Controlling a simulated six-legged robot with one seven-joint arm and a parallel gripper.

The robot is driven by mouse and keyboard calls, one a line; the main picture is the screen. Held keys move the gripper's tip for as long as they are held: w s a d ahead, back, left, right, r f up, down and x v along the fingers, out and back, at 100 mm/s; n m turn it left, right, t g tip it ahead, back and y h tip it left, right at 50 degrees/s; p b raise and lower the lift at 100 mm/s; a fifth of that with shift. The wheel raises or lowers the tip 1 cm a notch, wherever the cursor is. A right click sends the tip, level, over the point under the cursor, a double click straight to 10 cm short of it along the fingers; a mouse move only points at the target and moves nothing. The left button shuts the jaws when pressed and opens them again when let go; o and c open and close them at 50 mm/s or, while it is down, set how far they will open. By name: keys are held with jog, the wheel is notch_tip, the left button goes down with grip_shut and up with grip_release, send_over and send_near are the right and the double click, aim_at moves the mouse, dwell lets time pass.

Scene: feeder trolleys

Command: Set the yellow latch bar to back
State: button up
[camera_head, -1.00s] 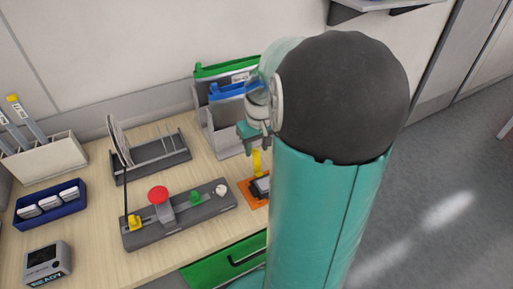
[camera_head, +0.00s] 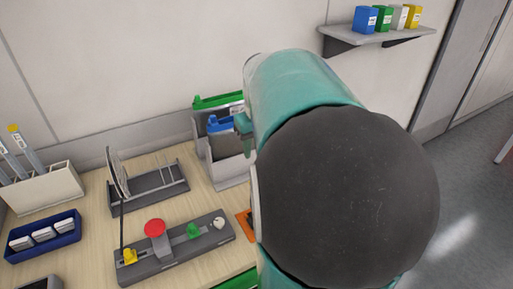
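The yellow latch bar is not clearly in view now; a second ago an upright yellow bar stood on an orange base to the right of the control panel. Only the left edge of that orange base (camera_head: 245,226) shows now, beside my large arm link, which hides the rest. A small teal part of my gripper (camera_head: 243,127) shows at the left edge of my arm, in front of the file holders. Its fingertips and any gap between them cannot be made out.
A grey panel (camera_head: 172,252) carries a yellow block (camera_head: 130,256), a red button (camera_head: 154,228), a green piece (camera_head: 193,231) and a white knob (camera_head: 219,223). A rack (camera_head: 150,190), a file holder (camera_head: 230,171) and a blue tray (camera_head: 43,237) stand around it. A wall shelf (camera_head: 375,36) holds small boxes.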

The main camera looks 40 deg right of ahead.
jog(key=shift+a, duration=0.1)
jog(key=s+a+n+t, duration=0.1)
jog(key=s+a+t, duration=0.1)
jog(key=a, duration=1)
jog(key=s+a+n+t, duration=0.2)
jog(key=s+a, duration=0.3)
jog(key=a, duration=0.8)
jog(key=shift+a, duration=0.2)
jog(key=shift+s+a, duration=0.15)
jog(key=shift+a, duration=0.05)
jog(key=c, duration=0.3)
grip_shut()
jog(key=shift+a, duration=0.1)
